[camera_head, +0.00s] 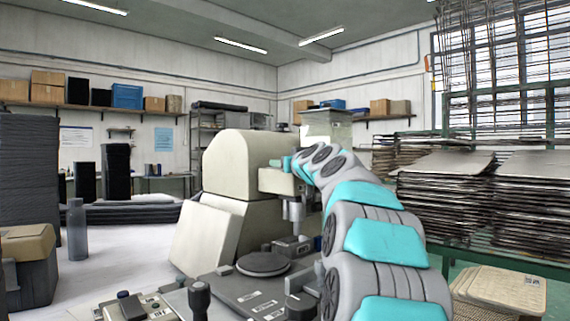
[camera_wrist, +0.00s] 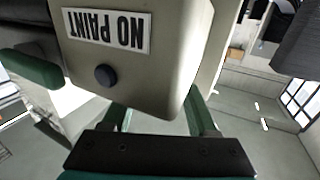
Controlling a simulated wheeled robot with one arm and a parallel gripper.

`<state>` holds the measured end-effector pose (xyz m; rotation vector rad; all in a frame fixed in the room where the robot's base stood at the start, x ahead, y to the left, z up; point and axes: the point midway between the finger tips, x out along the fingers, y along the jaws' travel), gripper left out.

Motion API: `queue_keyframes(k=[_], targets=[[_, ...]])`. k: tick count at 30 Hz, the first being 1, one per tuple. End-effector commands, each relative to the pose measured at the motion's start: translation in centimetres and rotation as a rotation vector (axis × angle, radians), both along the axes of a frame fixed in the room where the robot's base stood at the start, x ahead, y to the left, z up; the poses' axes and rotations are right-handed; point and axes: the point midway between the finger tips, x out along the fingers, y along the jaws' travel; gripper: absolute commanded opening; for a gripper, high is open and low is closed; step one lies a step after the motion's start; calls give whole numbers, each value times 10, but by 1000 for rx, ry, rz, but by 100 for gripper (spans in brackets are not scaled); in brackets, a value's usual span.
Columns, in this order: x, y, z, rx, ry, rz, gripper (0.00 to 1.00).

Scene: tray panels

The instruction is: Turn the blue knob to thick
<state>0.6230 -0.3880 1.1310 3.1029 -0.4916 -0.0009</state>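I cannot tell whether this is the task's blue knob, and no "thick" mark is readable. In the head view my gripper (camera_head: 290,165) is up against the front of the beige machine (camera_head: 236,163).
A round dark plate (camera_head: 263,263) lies on the machine's bed below my gripper. Black-topped handles (camera_head: 199,292) stand in front. A grey bottle (camera_head: 77,228) is at the left, and stacked trays (camera_head: 450,200) fill the right.

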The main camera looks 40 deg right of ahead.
Motion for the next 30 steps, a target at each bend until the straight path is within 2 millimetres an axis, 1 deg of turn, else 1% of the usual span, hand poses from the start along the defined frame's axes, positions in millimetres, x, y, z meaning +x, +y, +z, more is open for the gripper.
queue_keyframes(k=[1,2,15,30], targets=[[0,0,0,0,0,0,53],[0,0,0,0,0,0,49],[0,0,0,0,0,0,0],[-1,1,2,1,-1,-22,0]])
